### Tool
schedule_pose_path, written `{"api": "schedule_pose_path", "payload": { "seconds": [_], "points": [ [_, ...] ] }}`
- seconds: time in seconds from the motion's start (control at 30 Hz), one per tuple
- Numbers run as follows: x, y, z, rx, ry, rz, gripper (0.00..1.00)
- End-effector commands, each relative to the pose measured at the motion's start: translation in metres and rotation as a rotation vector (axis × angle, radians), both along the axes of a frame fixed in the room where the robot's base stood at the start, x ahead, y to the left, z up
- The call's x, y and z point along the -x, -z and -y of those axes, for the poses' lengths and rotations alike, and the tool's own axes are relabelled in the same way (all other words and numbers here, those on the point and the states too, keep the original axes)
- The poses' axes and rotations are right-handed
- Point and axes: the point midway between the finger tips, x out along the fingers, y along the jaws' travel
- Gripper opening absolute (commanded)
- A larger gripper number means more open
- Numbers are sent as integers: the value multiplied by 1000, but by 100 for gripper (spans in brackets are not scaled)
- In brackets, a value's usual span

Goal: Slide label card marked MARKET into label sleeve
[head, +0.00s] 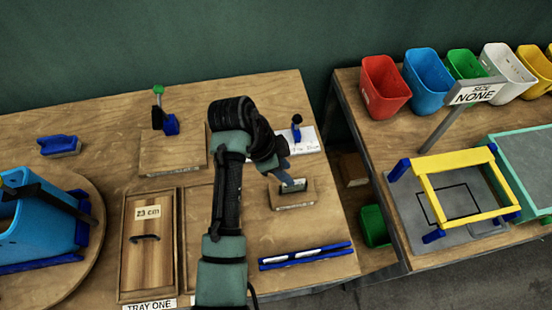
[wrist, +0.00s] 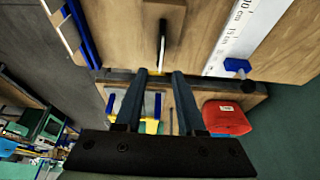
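A pale card (head: 294,185) stands upright in a small wooden block (head: 293,205) on the table, right of my arm. In the wrist view the card (wrist: 162,40) shows nearly edge-on, beyond my fingertips. Its lettering is not readable, so I cannot tell whether it says MARKET. My gripper (head: 284,168) is just above the card. In the wrist view my gripper (wrist: 160,74) has its two fingers apart with nothing held between them. A blue rail with white strips (head: 305,256) lies near the table's front edge; I cannot tell whether it is the label sleeve.
A ruled white board (head: 307,142) with a blue stop lies behind the card block. A lidded wooden tray (head: 150,270) is left of my arm. A gap separates this table from the right one, which bears a yellow frame (head: 465,188) and coloured bins (head: 430,82).

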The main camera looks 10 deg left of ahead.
Motion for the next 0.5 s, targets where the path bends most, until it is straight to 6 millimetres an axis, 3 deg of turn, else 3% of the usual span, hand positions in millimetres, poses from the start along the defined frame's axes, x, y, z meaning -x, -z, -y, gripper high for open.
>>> {"api": "schedule_pose_path", "payload": {
  "seconds": [0.23,0.5],
  "points": [
    [6,-44,-18,-1,-1,3,38],
    [9,-61,-24,0,0,-1,38]
  ]
}}
